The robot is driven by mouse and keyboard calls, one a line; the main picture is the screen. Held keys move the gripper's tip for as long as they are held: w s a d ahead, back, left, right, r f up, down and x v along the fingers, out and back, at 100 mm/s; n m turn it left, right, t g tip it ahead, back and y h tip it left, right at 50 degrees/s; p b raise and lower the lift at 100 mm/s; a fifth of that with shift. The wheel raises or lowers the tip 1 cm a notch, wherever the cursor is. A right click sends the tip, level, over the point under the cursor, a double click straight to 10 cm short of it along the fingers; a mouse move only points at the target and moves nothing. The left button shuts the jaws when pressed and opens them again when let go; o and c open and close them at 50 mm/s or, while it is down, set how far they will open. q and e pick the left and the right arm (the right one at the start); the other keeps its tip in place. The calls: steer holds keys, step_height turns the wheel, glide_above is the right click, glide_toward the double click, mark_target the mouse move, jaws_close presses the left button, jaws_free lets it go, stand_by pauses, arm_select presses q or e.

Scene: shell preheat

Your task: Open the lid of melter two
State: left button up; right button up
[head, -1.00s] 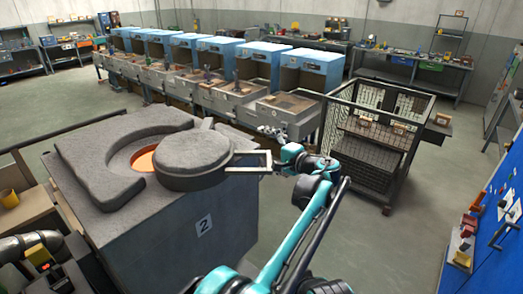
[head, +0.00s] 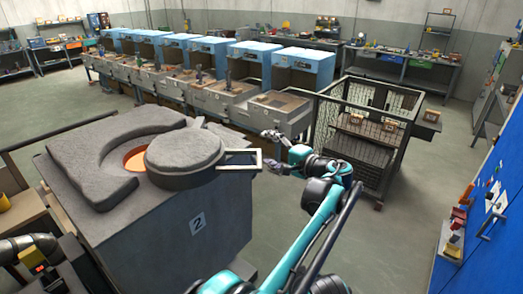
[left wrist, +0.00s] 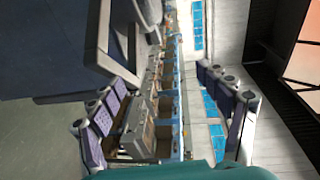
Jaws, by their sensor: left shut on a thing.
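Melter two (head: 197,222) is a grey block marked 2. Its round grey lid (head: 184,150) lies to the right of the raised curved collar, and part of an orange-lit opening (head: 133,158) shows at its left. A pale rectangular handle (head: 240,153) sticks out to the lid's right; its frame also shows in the left wrist view (left wrist: 118,62). My right gripper is not in view.
A row of blue-topped stations (head: 240,64) runs behind the melter. A blue panel (head: 488,225) is at the far right. Open floor lies between the cart and the panel.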

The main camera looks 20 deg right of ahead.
arm_select(q)
steer(key=s, duration=0.2)
steer(key=s+d+r, duration=0.1)
steer(key=shift+s+r, duration=0.1)
steer(key=shift+s, duration=0.2)
steer(key=c, duration=0.4)
steer(key=shift+s+d+f, duration=0.2)
steer(key=shift+d+f, duration=0.15)
steer(key=shift+f, duration=0.1)
steer(key=shift+c, duration=0.2)
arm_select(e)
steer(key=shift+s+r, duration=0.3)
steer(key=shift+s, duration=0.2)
